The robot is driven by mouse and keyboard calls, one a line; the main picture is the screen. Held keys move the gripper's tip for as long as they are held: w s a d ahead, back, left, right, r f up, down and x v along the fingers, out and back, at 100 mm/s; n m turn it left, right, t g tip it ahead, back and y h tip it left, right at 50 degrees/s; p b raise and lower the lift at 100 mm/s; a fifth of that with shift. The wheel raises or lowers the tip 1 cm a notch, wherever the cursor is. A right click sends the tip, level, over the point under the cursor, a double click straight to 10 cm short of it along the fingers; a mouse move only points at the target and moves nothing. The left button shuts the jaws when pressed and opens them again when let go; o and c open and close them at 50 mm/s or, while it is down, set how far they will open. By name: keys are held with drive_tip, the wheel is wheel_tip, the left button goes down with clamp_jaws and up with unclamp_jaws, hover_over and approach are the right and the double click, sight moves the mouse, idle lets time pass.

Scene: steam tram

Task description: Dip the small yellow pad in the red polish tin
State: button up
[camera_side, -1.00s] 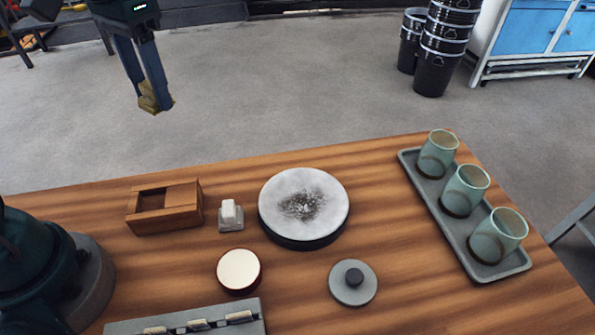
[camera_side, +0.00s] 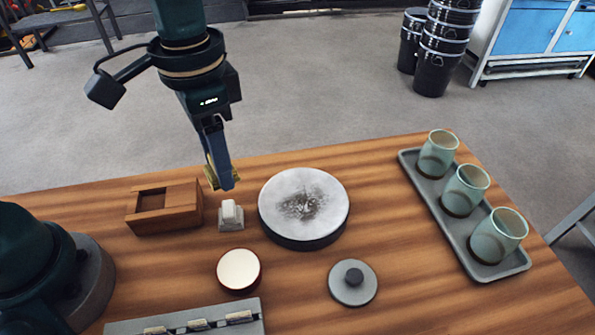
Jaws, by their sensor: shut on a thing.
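My gripper (camera_side: 221,180) is shut on the small yellow pad (camera_side: 210,177), which shows beside and partly behind the fingers. It is in the air near the table's far edge, above and behind the small grey block. The polish tin (camera_side: 239,270) stands open nearer the camera, with a cream-coloured top surface and a dark reddish side. The pad is well apart from the tin. The pad's far side is hidden by the fingers.
A wooden box (camera_side: 165,207) and a small grey holder with a pale block (camera_side: 230,214) stand left of a round grey-white disc (camera_side: 303,205). A grey knobbed lid (camera_side: 353,282) lies right of the tin. A tray (camera_side: 450,225) holds three cups (camera_side: 497,236). A grey rack (camera_side: 190,325) is in front.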

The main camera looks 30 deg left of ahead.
sight(238, 268)
drive_tip(key=s+d+f+m, duration=0.2)
drive_tip(key=s+d+m, duration=0.2)
drive_tip(key=s+d, duration=0.2)
drive_tip(key=shift+s+d+f, duration=0.1)
drive_tip(key=shift+f, duration=1.35)
drive_tip(key=shift+s+d+f, duration=0.1)
drive_tip(key=shift+f, duration=1.35)
drive_tip(key=shift+f, duration=0.6)
wheel_tip(238, 268, up, 7)
idle(0.6)
drive_tip(key=w+a+r+n, duration=0.3)
drive_tip(key=w+a+n, duration=0.1)
drive_tip(key=a, duration=0.6)
drive_tip(key=w+a+r+n, duration=0.4)
drive_tip(key=a+n, duration=0.1)
drive_tip(key=a, duration=0.4)
drive_tip(key=shift+w+a+r, duration=0.15)
drive_tip(key=shift+a+r, duration=0.1)
drive_tip(key=shift+a, duration=0.1)
